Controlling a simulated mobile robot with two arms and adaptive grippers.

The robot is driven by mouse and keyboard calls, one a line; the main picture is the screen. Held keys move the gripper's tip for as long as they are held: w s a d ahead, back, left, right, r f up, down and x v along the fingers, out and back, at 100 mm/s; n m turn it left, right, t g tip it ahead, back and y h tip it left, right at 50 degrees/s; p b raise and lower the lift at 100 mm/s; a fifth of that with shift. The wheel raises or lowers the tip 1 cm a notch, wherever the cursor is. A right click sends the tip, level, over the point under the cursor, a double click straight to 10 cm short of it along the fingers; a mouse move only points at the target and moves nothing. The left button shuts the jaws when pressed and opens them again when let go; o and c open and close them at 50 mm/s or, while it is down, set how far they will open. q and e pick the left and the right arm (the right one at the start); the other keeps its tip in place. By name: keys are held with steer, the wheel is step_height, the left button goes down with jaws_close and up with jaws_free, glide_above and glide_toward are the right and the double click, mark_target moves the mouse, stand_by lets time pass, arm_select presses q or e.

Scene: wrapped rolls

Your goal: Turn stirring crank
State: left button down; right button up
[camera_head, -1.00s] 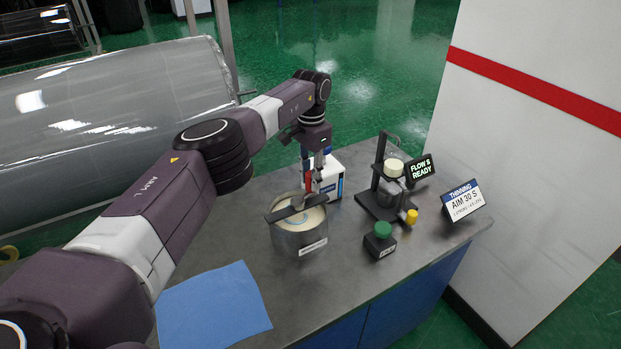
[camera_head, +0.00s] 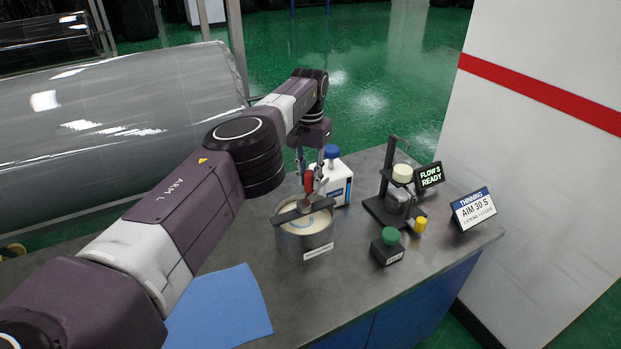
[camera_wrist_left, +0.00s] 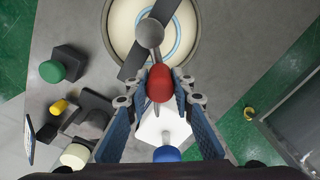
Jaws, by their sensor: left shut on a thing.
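The stirring crank has a red knob (camera_head: 309,182) above a metal pot (camera_head: 305,243) of pale, cream-coloured contents. A dark bar (camera_head: 290,215) crosses the pot's rim. My left gripper (camera_head: 309,177) comes down from above and is shut on the red knob. In the left wrist view, the red knob (camera_wrist_left: 159,84) sits between the fingers of the left gripper (camera_wrist_left: 160,98), with a round grey hub (camera_wrist_left: 150,33) and the dark bar beyond it over the pot. My right gripper is not in view.
A white container with a blue cap (camera_head: 332,152) stands close behind the pot. To the right are a dark stand with a cup (camera_head: 397,200), a green-capped block (camera_head: 388,247), a yellow piece (camera_head: 420,224) and a sign (camera_head: 473,209). A blue cloth (camera_head: 222,308) lies at front left.

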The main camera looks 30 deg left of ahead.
arm_select(q)
steer(key=shift+w+r, duration=0.1)
steer(key=c, duration=1.7)
jaws_free()
steer(key=shift+o, duration=0.2)
step_height(320, 180, up, 7)
steer(key=shift+r, duration=0.2)
